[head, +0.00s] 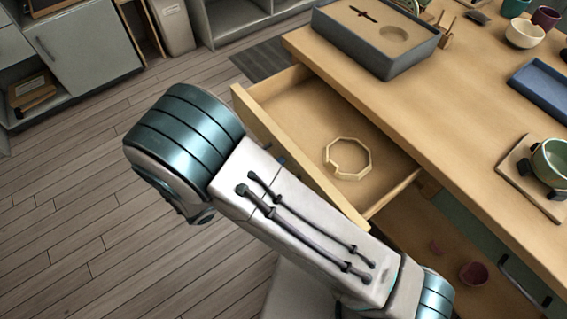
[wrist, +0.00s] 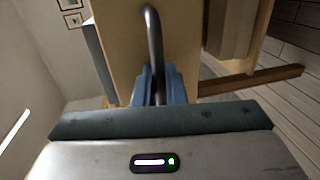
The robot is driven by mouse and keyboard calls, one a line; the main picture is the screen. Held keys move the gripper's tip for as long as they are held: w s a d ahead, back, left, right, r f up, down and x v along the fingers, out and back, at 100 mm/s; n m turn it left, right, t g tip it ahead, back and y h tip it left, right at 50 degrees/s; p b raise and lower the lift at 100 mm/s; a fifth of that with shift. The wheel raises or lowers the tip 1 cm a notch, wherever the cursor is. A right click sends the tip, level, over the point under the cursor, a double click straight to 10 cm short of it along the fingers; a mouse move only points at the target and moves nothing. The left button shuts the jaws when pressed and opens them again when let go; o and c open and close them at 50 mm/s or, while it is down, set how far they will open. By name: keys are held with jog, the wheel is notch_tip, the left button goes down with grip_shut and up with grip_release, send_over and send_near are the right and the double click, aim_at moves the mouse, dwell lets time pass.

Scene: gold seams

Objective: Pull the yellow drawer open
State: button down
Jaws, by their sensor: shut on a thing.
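The yellow drawer (head: 258,120) is pulled well out of the wooden table in the head view, its inside showing. A pale many-sided ring (head: 348,158) with a gap lies on its floor. In the wrist view the drawer front (wrist: 188,45) is close ahead, with a dark curved bar handle (wrist: 153,35). My gripper (wrist: 157,85) has its blue fingers shut on this handle, one on each side. In the head view my arm crosses in front of the drawer and hides the handle and most of the gripper.
The table top (head: 440,110) bears a grey tray (head: 385,55) near the drawer, a blue tray (head: 545,88), a green bowl (head: 552,160) and cups. A red pot (head: 473,273) stands below the table. Bare wooden floor (head: 75,190) lies open to the left, with grey cabinets behind.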

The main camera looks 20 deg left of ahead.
jog(key=shift+s+a, duration=0.4)
jog(key=shift+s, duration=0.2)
jog(key=c, duration=1.6)
grip_release()
jog(key=shift+c, duration=0.2)
jog(key=v, duration=1.3)
jog(key=shift+s+a, duration=0.25)
jog(key=shift+a, duration=0.1)
jog(key=shift+r, duration=0.1)
